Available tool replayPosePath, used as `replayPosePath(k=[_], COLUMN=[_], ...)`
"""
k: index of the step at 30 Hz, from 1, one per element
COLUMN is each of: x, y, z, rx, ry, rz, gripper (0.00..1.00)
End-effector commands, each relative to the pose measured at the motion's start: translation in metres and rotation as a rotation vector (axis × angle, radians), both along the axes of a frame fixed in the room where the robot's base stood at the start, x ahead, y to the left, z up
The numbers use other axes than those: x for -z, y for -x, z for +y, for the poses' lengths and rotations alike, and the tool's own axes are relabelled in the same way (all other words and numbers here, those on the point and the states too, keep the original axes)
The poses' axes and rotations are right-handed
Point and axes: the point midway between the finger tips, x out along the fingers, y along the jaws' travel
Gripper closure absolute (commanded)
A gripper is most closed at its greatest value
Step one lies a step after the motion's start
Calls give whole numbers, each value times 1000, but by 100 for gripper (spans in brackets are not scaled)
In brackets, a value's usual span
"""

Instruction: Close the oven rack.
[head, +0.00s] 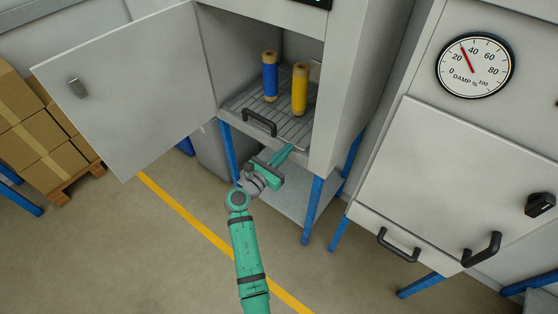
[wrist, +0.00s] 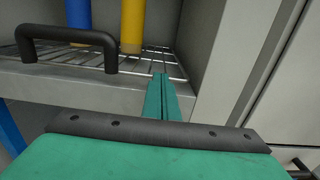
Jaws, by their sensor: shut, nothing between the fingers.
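The oven rack (head: 284,126) is a wire grid inside the open oven, with a grey front edge and a black handle (head: 259,123). Its front edge lies near the oven opening. In the wrist view the rack (wrist: 158,62) and the handle (wrist: 68,45) are close ahead, the handle to the left. My gripper (head: 287,150) is shut and empty, with its fingers pointing at the right part of the rack's front edge. In the wrist view the fingertips (wrist: 161,78) overlap that edge; I cannot tell whether they touch it.
The oven door (head: 135,85) hangs wide open to the left. A second cabinet (head: 455,170) with a gauge (head: 475,62) stands to the right. The floor in front is clear.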

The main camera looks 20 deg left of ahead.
Motion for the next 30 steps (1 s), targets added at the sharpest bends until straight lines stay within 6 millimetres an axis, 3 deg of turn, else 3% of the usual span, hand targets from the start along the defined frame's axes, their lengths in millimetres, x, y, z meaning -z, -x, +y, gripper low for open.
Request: replayPosePath(k=[6, 13, 23, 30], x=[-1, -1, 0, 1], y=[-31, -48, -43, -15], z=[-9, -13, -11, 4], rx=[1, 0, -1, -9], ry=[0, -1, 0, 0], rz=[-1, -1, 0, 0], gripper=[100, 100, 100, 100])
